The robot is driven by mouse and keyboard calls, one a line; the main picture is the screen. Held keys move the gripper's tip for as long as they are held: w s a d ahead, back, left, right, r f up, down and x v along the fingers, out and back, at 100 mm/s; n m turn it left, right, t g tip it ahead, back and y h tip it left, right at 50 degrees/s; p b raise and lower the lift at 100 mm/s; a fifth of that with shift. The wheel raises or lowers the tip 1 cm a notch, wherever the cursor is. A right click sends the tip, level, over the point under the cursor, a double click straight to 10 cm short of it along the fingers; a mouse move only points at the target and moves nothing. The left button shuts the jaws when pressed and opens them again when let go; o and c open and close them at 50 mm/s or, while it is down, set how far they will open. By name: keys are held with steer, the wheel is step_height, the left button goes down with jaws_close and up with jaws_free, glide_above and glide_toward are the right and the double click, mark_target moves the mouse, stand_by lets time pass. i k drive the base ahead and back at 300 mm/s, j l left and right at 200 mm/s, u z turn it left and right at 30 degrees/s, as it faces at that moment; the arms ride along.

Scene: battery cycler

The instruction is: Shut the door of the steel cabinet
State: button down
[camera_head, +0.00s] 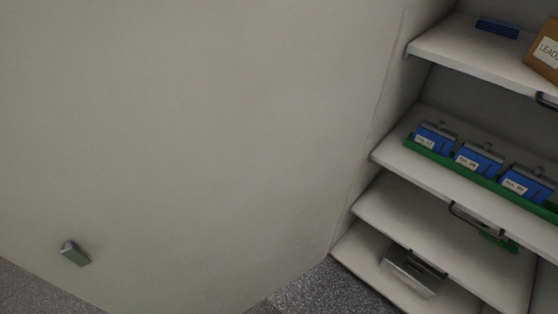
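The steel cabinet's door (220,130) is a large pale grey panel that fills the left and middle of the head view. It stands open, its right edge meeting the cabinet's side by the shelves. A small grey block, perhaps a handle or latch (75,254), sits on the door's face at the lower left. The cabinet's inside shows at the right, with several shelves (375,205). My gripper is not in view.
A green tray (418,148) on a middle shelf holds blue labelled boxes (478,158). A cardboard box (546,50) and a flat blue item (497,29) lie above. A metal box (411,274) sits on the bottom shelf. Speckled grey floor (318,290) shows below.

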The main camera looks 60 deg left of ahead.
mark_target(202, 156)
steer(key=j+z, duration=0.1)
steer(key=z, duration=0.25)
steer(key=k+j+z, duration=0.1)
steer(key=z, duration=0.25)
steer(key=k+z, duration=0.1)
steer(key=z, duration=0.2)
steer(key=k+j+z, duration=0.1)
steer(key=k+z, duration=0.6)
steer(key=k, duration=0.25)
steer(key=k+l+z, duration=0.3)
steer(key=k, duration=0.15)
steer(key=k+j, duration=0.25)
steer(key=k+u, duration=0.1)
steer(key=u, duration=0.35)
steer(key=j+u, duration=0.15)
steer(key=u, duration=0.25)
steer(key=j+u, duration=0.15)
steer(key=u, duration=0.3)
steer(key=k+j+u, duration=0.1)
steer(key=u, duration=0.3)
steer(key=j+u, duration=0.2)
steer(key=u, duration=0.25)
steer(key=j+u, duration=0.1)
steer(key=u, duration=0.3)
steer(key=j+u, duration=0.15)
steer(key=u, duration=0.3)
